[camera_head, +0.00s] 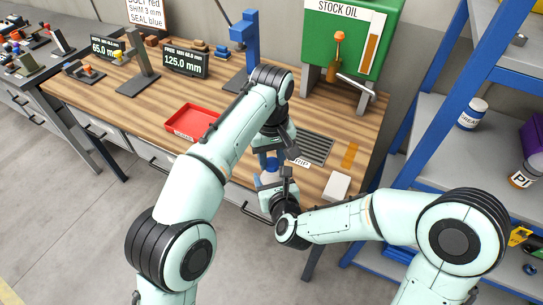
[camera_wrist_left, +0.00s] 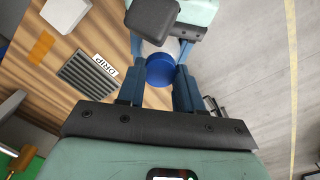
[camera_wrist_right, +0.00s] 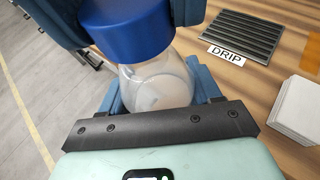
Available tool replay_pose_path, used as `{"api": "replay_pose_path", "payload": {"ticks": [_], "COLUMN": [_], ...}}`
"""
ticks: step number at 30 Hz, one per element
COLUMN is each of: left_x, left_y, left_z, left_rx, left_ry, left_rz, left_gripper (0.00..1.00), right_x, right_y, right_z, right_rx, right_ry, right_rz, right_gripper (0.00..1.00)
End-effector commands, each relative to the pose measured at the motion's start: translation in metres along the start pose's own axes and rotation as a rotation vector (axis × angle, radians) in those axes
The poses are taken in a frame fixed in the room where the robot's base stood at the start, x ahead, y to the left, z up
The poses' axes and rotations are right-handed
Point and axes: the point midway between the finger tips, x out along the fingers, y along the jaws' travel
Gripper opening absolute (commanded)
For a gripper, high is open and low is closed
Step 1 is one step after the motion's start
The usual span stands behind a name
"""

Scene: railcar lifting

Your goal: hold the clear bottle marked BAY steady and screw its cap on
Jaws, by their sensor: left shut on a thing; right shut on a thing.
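The clear bottle (camera_wrist_right: 158,82) stands upright in the right wrist view, its lower part between the fingers of my right gripper (camera_wrist_right: 160,92). Its BAY marking does not show. The blue cap (camera_wrist_right: 128,32) sits at the bottle's mouth; I cannot tell how tightly it is seated. My left gripper (camera_wrist_left: 160,75) is shut on the cap (camera_wrist_left: 160,70) from above, with a finger on each side. In the head view, the left gripper (camera_head: 270,158) is above the right gripper (camera_head: 272,187), near the bench's front edge, and the bottle is mostly hidden between them.
A drip grate (camera_head: 314,149) and a white block (camera_head: 337,186) lie on the wooden bench beside the grippers. A red tray (camera_head: 192,122) is to the left. The green stock oil tank (camera_head: 345,38) stands behind. Blue shelving (camera_head: 440,80) is at the right.

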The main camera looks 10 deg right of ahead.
Motion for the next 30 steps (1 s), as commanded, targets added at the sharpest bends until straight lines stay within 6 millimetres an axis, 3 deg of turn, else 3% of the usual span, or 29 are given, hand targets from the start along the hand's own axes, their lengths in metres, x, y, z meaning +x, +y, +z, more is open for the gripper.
{"api": "replay_pose_path", "payload": {"ticks": [15,16,20,23,30], "left_x": [0.01,0.011,0.01,0.011,0.011], "left_y": [0.0,0.0,0.0,0.0,0.0], "left_z": [0.0,0.0,0.0,0.0,0.0], "left_rx": [-0.001,-0.001,0.047,0.193,0.756], "left_ry": [-0.001,-0.001,-0.001,-0.002,-0.001], "left_rz": [-0.001,-0.001,0.0,0.001,0.002], "left_gripper": [0.07,0.07,0.07,0.07,0.07], "right_x": [0.0,0.0,0.0,0.0,0.0], "right_y": [0.0,0.0,0.0,0.0,0.0], "right_z": [0.0,0.0,0.0,0.0,0.0], "right_rx": [0.0,0.0,0.0,0.0,0.0], "right_ry": [-0.001,-0.001,-0.001,-0.001,0.0], "right_rz": [0.0,0.0,0.0,0.0,0.0], "right_gripper": [0.08,0.0,0.0,0.0,0.0]}}
